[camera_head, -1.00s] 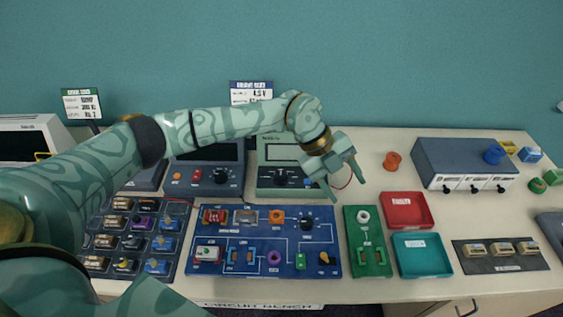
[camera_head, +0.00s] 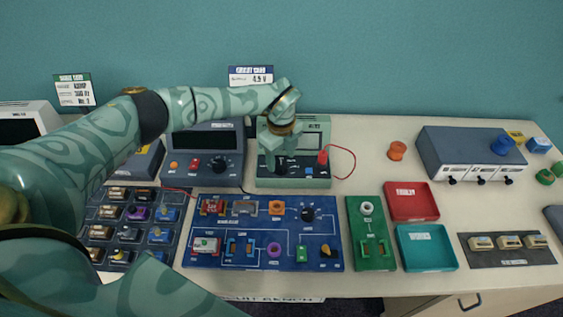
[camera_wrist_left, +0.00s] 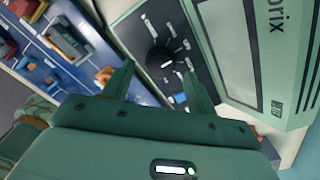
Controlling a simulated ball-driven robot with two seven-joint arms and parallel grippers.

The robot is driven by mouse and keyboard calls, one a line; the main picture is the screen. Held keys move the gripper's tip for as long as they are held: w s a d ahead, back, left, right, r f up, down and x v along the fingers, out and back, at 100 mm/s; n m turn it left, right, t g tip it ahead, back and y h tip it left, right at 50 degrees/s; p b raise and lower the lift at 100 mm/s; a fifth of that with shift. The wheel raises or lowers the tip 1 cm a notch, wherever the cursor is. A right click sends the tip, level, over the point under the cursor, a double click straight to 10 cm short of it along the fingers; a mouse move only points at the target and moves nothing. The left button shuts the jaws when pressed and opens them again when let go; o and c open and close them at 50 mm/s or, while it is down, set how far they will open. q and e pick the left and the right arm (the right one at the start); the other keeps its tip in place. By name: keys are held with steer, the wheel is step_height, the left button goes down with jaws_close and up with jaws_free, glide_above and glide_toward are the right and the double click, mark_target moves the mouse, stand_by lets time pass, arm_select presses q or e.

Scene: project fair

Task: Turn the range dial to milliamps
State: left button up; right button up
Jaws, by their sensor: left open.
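The green meter (camera_head: 318,142) stands at the back middle of the bench; its light casing also shows in the left wrist view (camera_wrist_left: 225,40). Its black range dial (camera_wrist_left: 160,58) sits on a dark panel with white markings around it, too small to read. My left gripper (camera_head: 281,166) is over the meter's front and partly hides the dial in the head view. In the left wrist view the open fingers (camera_wrist_left: 161,76) point at the dial, one tip to each side. I cannot tell whether they touch it. My right gripper is not in view.
A red plug (camera_head: 323,157) with a looping red lead is on the meter's right. A dark blue instrument (camera_head: 205,142) stands close on its left. The blue circuit board (camera_head: 225,225) lies in front. A red tray (camera_head: 411,216) and teal tray (camera_head: 426,262) are at the right.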

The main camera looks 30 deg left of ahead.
mark_target(281, 167)
arm_select(q)
steer(key=shift+f, duration=1.2)
steer(key=c, duration=1)
